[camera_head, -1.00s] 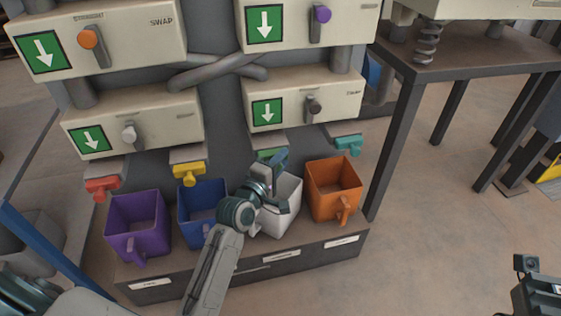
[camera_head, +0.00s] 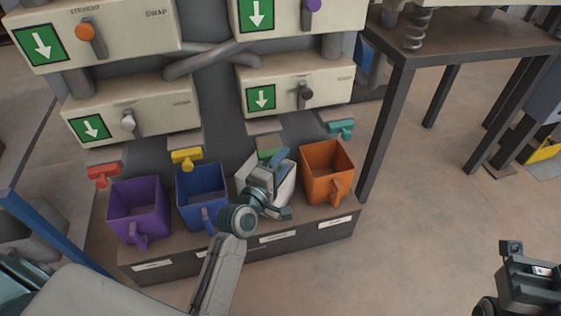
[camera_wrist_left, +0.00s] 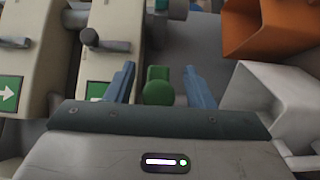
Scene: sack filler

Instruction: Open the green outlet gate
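The green outlet gate (camera_head: 270,154) shows above the white bin, partly hidden behind my left gripper. In the left wrist view the green gate handle (camera_wrist_left: 158,88) has a rounded knob and lies between the two blue fingers. My left gripper (camera_head: 280,157) is open, with its fingers on either side of the handle and gaps on both sides in the wrist view (camera_wrist_left: 160,84). I cannot tell how deep the handle sits between them. My right gripper is at the lower right of the head view (camera_head: 526,262); its fingers cannot be made out.
Red (camera_head: 103,175), yellow (camera_head: 186,159) and teal (camera_head: 341,129) gates hang beside the green one. Purple (camera_head: 138,206), blue (camera_head: 202,190), white (camera_head: 246,177) and orange (camera_head: 327,170) bins stand below. A dark table (camera_head: 470,45) stands right, with open floor before it.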

